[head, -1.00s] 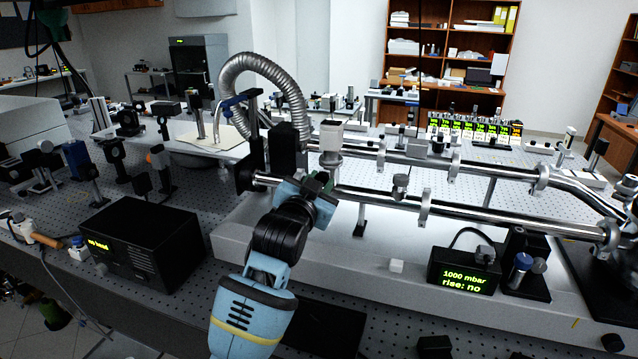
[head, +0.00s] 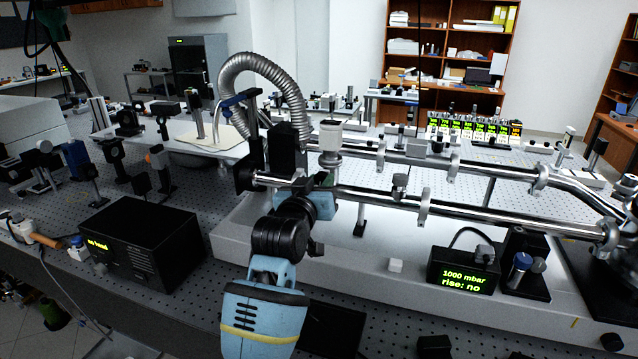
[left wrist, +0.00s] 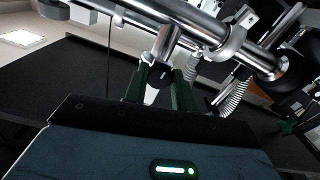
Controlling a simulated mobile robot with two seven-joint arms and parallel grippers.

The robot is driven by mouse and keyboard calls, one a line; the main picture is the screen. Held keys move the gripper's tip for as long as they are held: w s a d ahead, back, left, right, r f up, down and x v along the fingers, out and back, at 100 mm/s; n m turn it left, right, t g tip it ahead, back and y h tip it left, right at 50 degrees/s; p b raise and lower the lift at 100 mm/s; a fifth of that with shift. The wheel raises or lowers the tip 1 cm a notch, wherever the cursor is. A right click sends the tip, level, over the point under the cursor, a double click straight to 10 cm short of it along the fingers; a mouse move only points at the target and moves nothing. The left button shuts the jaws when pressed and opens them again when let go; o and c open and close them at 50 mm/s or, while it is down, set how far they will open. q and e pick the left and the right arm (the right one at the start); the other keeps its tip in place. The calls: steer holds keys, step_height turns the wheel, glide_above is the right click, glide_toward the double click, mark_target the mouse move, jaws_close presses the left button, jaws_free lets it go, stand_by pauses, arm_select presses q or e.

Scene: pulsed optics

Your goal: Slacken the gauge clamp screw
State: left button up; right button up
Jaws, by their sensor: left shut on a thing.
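My left gripper (head: 324,181) reaches up from below to just under this clamp. In the left wrist view its green fingers (left wrist: 163,76) close at the foot of a short steel stub (left wrist: 168,42) that comes off a tube. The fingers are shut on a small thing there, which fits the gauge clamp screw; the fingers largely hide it. My right gripper is in neither view now.
A black readout box (head: 464,271) shows "1000 mbar, rise: no". A ribbed metal hose (head: 262,70) arches behind my gripper. A black box (head: 140,243) stands to the left.

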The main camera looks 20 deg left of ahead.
arm_select(q)
steer(key=o, duration=1)
steer(key=shift+s, duration=0.1)
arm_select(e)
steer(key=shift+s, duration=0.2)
